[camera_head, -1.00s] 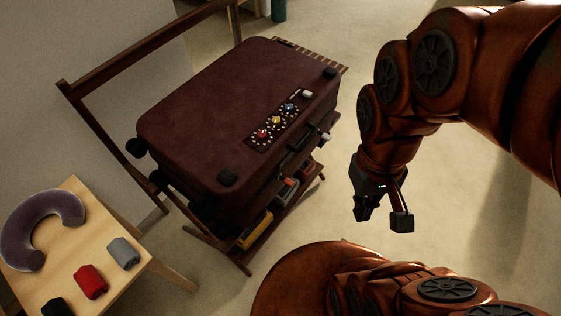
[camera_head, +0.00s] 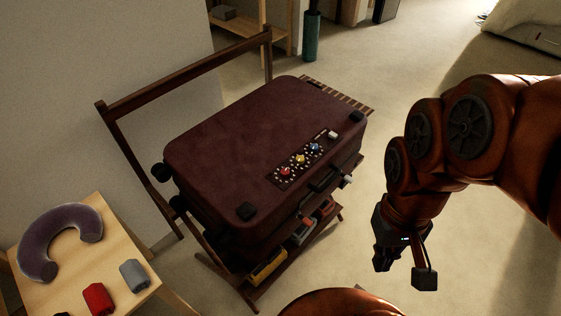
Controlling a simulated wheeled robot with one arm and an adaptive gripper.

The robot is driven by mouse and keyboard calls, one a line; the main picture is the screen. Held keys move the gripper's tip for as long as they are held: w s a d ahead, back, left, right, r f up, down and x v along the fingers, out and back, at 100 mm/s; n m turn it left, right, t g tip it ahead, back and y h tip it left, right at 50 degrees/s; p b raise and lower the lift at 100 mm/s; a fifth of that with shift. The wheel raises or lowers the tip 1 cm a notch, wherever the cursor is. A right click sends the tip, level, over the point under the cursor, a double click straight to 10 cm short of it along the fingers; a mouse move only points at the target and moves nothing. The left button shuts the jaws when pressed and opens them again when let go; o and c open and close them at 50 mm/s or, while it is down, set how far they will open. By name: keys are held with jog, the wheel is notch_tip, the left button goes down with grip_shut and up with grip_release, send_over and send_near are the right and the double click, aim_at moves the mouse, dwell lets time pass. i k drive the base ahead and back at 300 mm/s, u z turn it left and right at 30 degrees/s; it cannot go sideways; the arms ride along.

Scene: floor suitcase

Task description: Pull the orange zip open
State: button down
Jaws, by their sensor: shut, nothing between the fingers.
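A dark maroon suitcase (camera_head: 255,135) lies flat on a wooden luggage rack in the middle of the head view. A dark panel (camera_head: 300,160) on its top carries red, yellow and blue knobs and a pale one at its far end. A dark handle and a pale piece (camera_head: 346,181) show on the right side of the suitcase. I cannot make out an orange zip pull at this size. My gripper (camera_head: 382,264) hangs in the air to the right of the suitcase, apart from it, pointing down. It is shut and empty.
The wooden rack (camera_head: 115,141) has a raised back rail and a lower shelf with several coloured items. The floor right of the suitcase is clear.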

aim_at(307, 222)
jog(key=z, duration=1.75)
jog(key=k, duration=1.6)
jog(key=u, duration=1.6)
